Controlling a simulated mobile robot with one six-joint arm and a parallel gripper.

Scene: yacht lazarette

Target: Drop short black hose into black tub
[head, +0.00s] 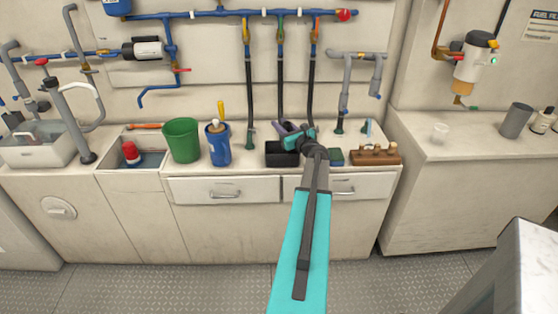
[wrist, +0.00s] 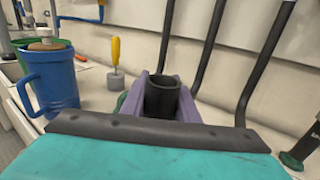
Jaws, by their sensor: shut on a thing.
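The short black hose (wrist: 162,97) stands roughly upright between the purple fingers of my gripper (wrist: 160,90), which is shut on it. Its open upper end faces up in the wrist view. In the head view my gripper (head: 287,130) is just above or behind the black tub (head: 281,155), at the back of the counter; I cannot tell which. The hose is not clearly made out in the head view. The black tub (head: 281,155) is small and box-shaped, and its inside is not clear. It is not seen in the wrist view.
A blue jug (head: 218,146) and a green bucket (head: 183,140) stand left of the tub. A wooden rack (head: 375,155) and a dark green block (head: 336,157) are to its right. Black hoses (head: 281,95) hang from the pipes behind. A yellow-handled tool (wrist: 116,55) stands behind the jug.

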